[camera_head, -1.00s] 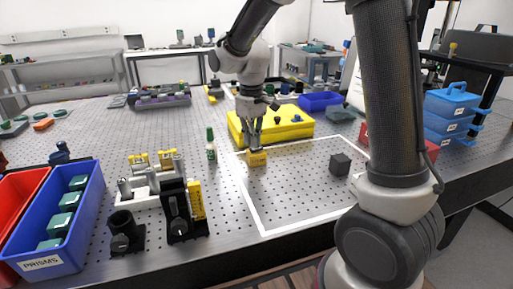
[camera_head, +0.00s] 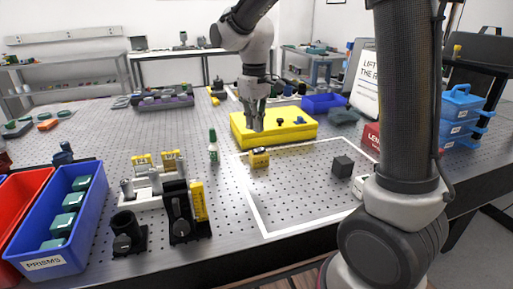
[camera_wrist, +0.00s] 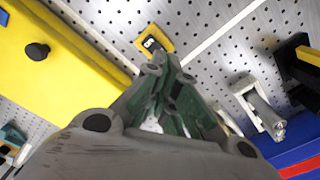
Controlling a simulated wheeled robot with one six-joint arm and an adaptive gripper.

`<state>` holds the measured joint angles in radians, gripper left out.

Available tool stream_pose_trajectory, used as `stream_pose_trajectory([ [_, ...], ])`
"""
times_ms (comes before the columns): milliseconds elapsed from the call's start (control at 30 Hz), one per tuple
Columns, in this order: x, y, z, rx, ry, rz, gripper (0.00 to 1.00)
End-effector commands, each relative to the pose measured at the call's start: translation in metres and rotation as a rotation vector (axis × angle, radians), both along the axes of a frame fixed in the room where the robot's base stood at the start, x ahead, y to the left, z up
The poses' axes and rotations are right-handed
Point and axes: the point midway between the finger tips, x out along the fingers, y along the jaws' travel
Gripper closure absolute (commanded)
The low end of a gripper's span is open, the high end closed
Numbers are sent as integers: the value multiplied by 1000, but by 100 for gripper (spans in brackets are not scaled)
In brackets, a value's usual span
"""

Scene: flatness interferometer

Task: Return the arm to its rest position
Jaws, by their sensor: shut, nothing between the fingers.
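My gripper (camera_head: 257,126) is shut and empty. In the head view it hangs pointing down in front of the yellow case (camera_head: 290,133), above and just behind a small yellow block (camera_head: 259,160). The block stands on the perforated table at the top left corner of the white outlined area. In the wrist view the closed fingers (camera_wrist: 163,68) point toward the same yellow block (camera_wrist: 154,40), which shows a dark marked face. A gap separates the fingertips from the block. The upper part of my arm runs out of the top of the head view.
A dark cube (camera_head: 342,166) sits inside the white outline. A green bottle (camera_head: 213,147) stands left of the block. Optics mounts (camera_head: 180,212) and a blue prisms bin (camera_head: 88,222) are at left. Blue boxes (camera_head: 458,120) are stacked at right. Most of the outlined area is bare.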

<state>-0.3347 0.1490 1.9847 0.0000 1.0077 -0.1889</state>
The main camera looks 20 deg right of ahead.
Motion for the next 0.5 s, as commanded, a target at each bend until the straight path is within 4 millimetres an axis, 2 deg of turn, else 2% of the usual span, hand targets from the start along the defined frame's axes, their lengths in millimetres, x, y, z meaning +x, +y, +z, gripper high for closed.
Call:
stream_pose_trajectory([
  [200,-1,0,-2,-1,2,-31,100],
  [267,-12,-4,-12,-10,27,-52,100],
  [333,-35,-13,-15,-16,42,-84,100],
  [500,-94,-53,6,2,-3,-197,100],
])
